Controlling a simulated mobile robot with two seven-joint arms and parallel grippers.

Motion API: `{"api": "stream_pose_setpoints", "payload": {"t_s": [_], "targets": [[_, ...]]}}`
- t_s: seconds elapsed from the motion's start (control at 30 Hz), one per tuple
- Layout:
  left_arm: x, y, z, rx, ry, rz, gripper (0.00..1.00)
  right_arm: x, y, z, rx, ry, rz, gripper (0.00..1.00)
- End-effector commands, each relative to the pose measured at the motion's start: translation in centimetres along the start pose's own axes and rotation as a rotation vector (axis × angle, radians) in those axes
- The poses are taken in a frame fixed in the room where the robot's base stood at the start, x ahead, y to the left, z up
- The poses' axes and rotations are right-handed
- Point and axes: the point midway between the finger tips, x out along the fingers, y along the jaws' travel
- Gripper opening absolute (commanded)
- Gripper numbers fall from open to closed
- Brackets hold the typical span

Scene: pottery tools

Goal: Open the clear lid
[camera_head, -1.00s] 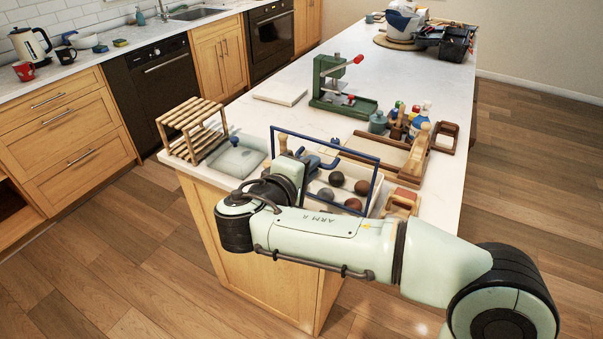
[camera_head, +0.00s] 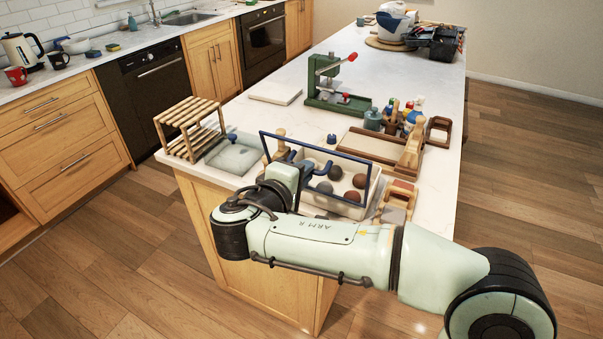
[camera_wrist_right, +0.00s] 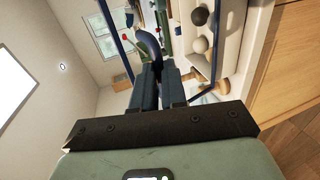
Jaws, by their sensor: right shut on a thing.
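The clear lid (camera_head: 320,145) has a dark blue frame and stands tilted up over a pale open-topped box (camera_head: 330,206). Several brown and grey balls (camera_head: 359,181) lie in the box and show through the lid. My right gripper (camera_head: 299,164) is at the lid's left part, partly hidden by its own wrist. In the right wrist view the right gripper (camera_wrist_right: 158,72) is shut on the lid's curved blue handle (camera_wrist_right: 149,42). My left gripper is not in view.
A wooden slatted rack (camera_head: 190,127) and a grey tray (camera_head: 233,157) stand left of the box. A green press (camera_head: 325,95), small bottles (camera_head: 407,115) and wooden tools (camera_head: 412,148) stand behind and to the right. Countertop at the middle back is clear.

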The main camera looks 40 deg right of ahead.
Motion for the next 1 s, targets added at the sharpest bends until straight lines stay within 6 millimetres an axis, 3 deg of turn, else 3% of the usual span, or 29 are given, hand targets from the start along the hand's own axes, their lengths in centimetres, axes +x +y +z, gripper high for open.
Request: {"api": "stream_pose_setpoints", "payload": {"t_s": [0.03,0.07,0.1,0.17,0.83,1.0], "targets": [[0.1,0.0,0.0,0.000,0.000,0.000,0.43,0.7,-1.5,0.2,-0.026,-0.020,-0.030,0.00],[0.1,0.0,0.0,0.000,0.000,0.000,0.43,0.7,-1.5,0.2,-0.026,-0.020,-0.030,0.00],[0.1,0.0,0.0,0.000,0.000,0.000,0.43,0.7,-1.5,0.2,-0.026,-0.020,-0.031,0.22],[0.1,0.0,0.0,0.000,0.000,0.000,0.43,0.6,-1.5,0.2,-0.025,-0.020,-0.030,0.38],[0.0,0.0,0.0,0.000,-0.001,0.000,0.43,0.1,-0.9,0.1,-0.015,-0.011,-0.023,0.38],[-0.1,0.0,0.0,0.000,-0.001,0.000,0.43,-1.7,-0.9,-0.1,-0.014,-0.006,-0.023,0.38]]}}
